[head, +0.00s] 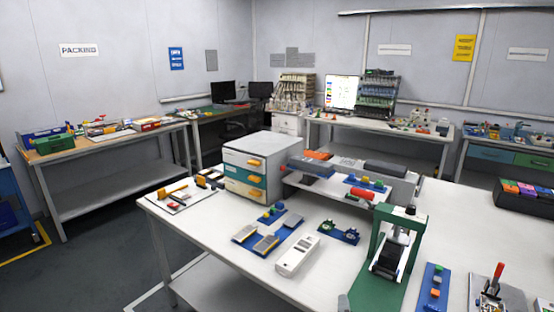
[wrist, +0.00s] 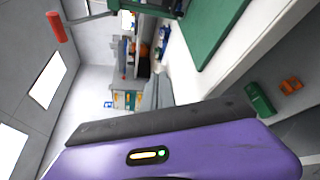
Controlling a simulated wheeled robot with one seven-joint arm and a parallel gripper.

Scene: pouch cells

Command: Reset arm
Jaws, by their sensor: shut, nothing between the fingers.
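My arm and gripper do not show in the head view. No object shows held.
In the head view the white table carries a drawer cabinet (head: 230,178), blue fixtures with grey plates (head: 265,244), a white handheld device (head: 297,256) and a green-framed press (head: 384,215). A red-handled tool (head: 497,272) stands at right. Grey floor (head: 90,265) is clear at left.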

